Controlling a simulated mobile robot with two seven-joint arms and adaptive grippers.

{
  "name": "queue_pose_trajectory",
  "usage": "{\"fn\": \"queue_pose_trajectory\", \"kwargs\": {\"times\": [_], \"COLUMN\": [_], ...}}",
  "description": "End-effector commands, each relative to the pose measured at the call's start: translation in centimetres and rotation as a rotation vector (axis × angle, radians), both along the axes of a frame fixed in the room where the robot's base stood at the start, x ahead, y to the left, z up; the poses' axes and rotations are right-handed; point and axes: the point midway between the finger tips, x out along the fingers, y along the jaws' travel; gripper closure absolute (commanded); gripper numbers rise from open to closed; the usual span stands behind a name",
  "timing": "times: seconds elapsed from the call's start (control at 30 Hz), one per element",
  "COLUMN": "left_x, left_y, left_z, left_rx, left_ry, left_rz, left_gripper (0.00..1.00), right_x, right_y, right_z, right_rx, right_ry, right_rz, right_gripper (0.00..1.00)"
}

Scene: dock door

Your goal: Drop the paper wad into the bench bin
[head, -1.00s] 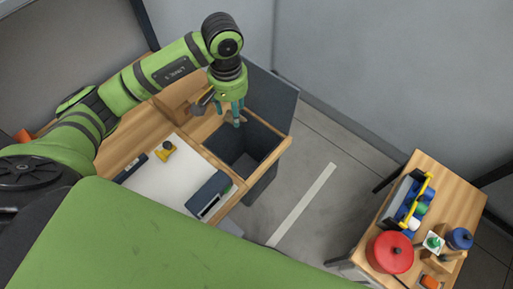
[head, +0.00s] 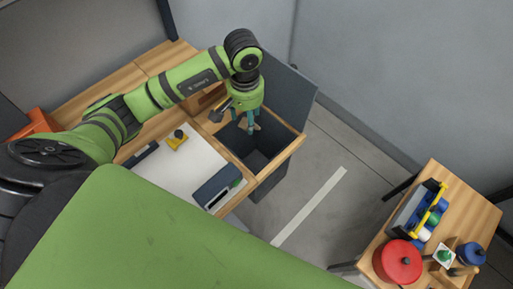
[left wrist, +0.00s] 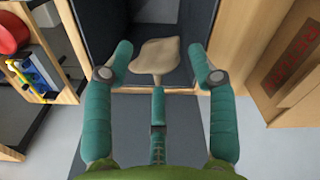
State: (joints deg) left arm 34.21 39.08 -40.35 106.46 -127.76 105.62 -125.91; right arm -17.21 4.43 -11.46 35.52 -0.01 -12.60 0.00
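The paper wad (left wrist: 155,56) is a crumpled tan piece between the fingertips of my left gripper (left wrist: 158,66). In the head view it is a small pale patch (head: 256,127) at the fingertips. The bench bin (head: 275,166) is a dark, open-topped box set in the bench's right end, with a wooden rim. The gripper and wad are over its opening, towards the back. My right gripper is not in view.
A grey panel (head: 290,92) rises behind the bin. The bench holds a white sheet (head: 187,162), a yellow-and-black item (head: 177,139) and a dark blue box (head: 217,187). A side table at right bears a red pot (head: 397,261) and a toolbox (head: 411,211). Floor between is clear.

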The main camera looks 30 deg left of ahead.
Motion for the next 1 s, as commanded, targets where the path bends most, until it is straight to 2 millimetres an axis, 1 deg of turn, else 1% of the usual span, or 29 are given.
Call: {"fn": "queue_pose_trajectory", "kwargs": {"times": [0.27,0.33,0.47,0.57,0.8,0.9,1.0], "left_x": [0.0,0.0,0.1,0.2,0.2,0.1,0.1], "left_y": [0.0,0.0,0.0,0.1,0.0,0.0,0.1], "left_z": [0.0,0.0,0.8,2.2,7.6,9.6,10.7], "left_rx": [0.0,0.0,0.0,0.001,0.0,0.001,0.002], "left_ry": [0.0,0.0,-0.003,-0.006,-0.007,-0.006,-0.004], "left_rz": [0.0,0.0,0.0,-0.001,0.0,0.0,-0.001], "left_gripper": [0.21,0.21,0.21,0.21,0.21,0.21,0.21], "right_x": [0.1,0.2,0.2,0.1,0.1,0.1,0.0], "right_y": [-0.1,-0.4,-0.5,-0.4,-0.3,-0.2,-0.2], "right_z": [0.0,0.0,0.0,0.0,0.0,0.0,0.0], "right_rx": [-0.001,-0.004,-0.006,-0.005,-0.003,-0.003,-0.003], "right_ry": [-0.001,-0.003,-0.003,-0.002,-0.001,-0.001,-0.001], "right_rz": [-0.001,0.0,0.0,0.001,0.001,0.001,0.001], "right_gripper": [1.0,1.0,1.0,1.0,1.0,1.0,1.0]}}
